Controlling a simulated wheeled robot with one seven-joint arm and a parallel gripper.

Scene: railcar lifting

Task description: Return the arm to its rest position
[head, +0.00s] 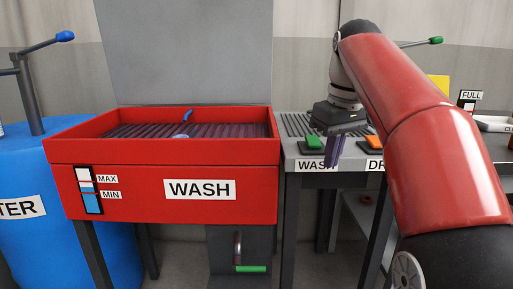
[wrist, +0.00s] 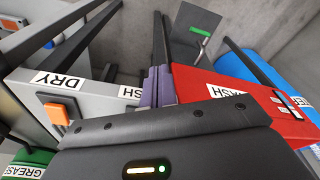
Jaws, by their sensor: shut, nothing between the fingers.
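My red arm reaches in from the right side of the head view and bends down at the wrist. My gripper (head: 334,152) hangs in front of the grey bench's front edge, just right of the red wash tub. Its purple fingers are together with nothing between them. They also show in the wrist view (wrist: 159,88), partly covering the wash label.
The red wash tub (head: 160,178) stands left, beside a blue barrel (head: 30,240). The grey bench (head: 297,150) carries a green button (head: 314,142) and an orange button (head: 372,142). A green-handled lever (head: 250,268) sits below the tub.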

